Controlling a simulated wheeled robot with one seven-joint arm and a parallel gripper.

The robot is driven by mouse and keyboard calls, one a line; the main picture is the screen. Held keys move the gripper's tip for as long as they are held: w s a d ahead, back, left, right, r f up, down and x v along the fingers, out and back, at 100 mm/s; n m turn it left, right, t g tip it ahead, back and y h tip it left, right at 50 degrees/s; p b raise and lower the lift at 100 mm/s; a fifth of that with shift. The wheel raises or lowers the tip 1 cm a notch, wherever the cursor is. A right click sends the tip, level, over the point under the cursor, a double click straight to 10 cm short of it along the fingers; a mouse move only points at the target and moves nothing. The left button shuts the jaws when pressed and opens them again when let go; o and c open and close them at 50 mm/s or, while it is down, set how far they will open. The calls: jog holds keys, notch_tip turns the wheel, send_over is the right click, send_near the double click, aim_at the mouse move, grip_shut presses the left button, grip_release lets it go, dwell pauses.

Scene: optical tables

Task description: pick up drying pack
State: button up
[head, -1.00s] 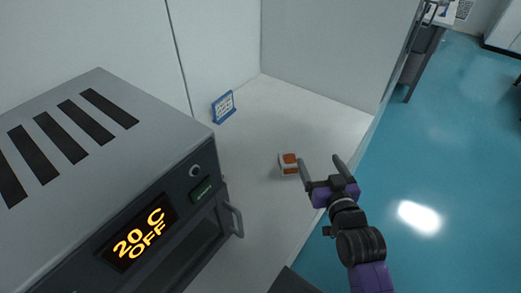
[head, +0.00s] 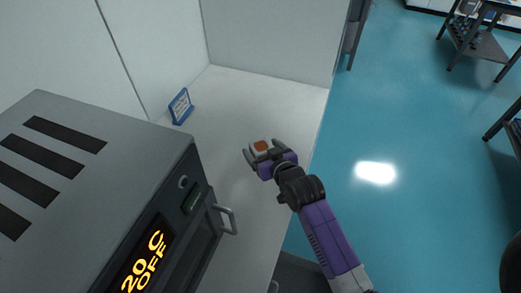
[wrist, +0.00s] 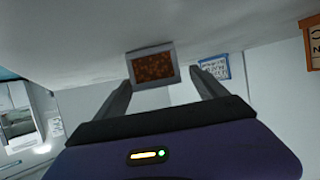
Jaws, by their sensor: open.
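The drying pack (head: 261,147) is a small white block with an orange-brown top, on the white bench surface in the head view. In the wrist view the drying pack (wrist: 152,67) shows a brown speckled face in a pale frame, just beyond and between the fingertips. My gripper (head: 263,149) is open, with its fingers on either side of the pack in the head view. The wrist view also shows my gripper (wrist: 158,78) with its two fingers spread. I cannot tell whether either finger touches the pack.
A grey oven (head: 95,170) reading "20 C OFF" stands at left, its handle (head: 227,219) jutting toward my arm. A blue-framed sign (head: 180,106) stands farther back on the white bench (head: 285,95). Walls close the bench's back. Blue floor lies right.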

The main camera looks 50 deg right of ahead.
aim_at(257, 143)
jog(key=shift+p+x, duration=0.4)
jog(key=shift+x, duration=1.85)
jog(key=shift+s+d, duration=0.1)
jog(key=shift+d, duration=0.05)
jog(key=shift+c, duration=0.4)
jog(key=c, duration=1.5)
jog(key=shift+c, duration=0.8)
jog(key=shift+r, duration=0.15)
